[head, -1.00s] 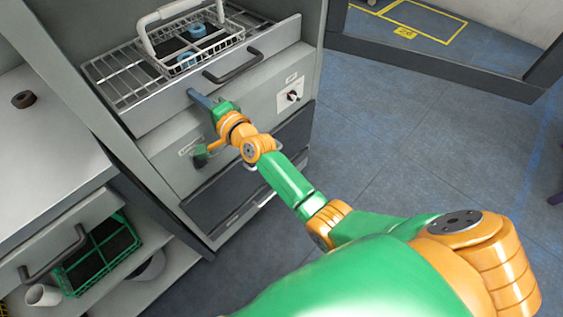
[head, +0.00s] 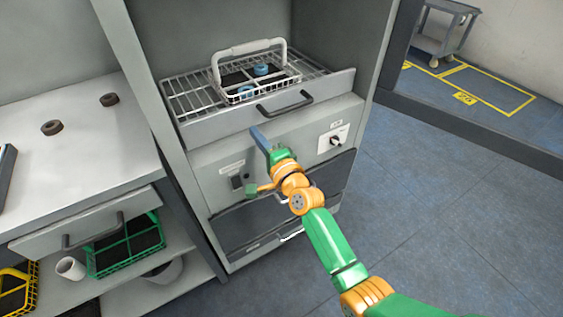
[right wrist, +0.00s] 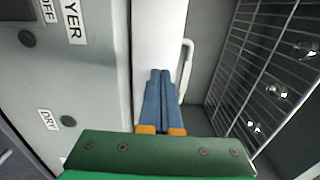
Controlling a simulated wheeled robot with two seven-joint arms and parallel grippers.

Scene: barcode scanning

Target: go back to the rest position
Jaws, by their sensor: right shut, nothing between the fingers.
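My right gripper (head: 258,138) is in front of the grey dryer's front panel (head: 215,185), just below the pulled-out rack's black handle (head: 285,103). Its blue fingers lie side by side, shut and empty; they also show in the right wrist view (right wrist: 163,95). The wire rack (head: 190,98) holds a white basket (head: 222,76) with blue round parts (head: 261,69) inside. The gripper appears apart from the basket and handle. My left gripper is not in view.
A grey counter (head: 85,150) with two dark rings (head: 52,127) stands at the left. Below it are a drawer, a green basket (head: 90,264), a yellow basket (head: 35,284) and a white cup (head: 70,268). The blue floor (head: 440,220) at the right is clear.

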